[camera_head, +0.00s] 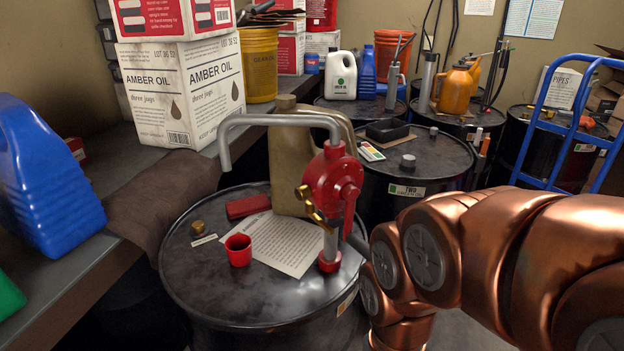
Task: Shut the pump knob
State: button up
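A red rotary pump (333,183) stands upright on the near black drum (200,285). A grey bent spout pipe (265,119) runs left from its top and turns down. A brass valve piece with a small knob (309,204) sits on the pump's left side; whether it is open or shut is not clear. My arm fills the lower right, close to the pump's right side. My gripper does not show.
A red cup (238,249), a paper sheet (285,245), a red box (248,206), a brass cap (197,227) and a tan jug (290,150) are on the near drum. A shelf with a blue jug (45,180) borders the left. A blue hand truck (545,100) stands at right.

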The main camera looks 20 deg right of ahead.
aim_at(303, 192)
jog(key=k, duration=0.95)
jog(key=u, duration=1.35)
jog(key=i, duration=0.95)
jog(key=z, duration=0.05)
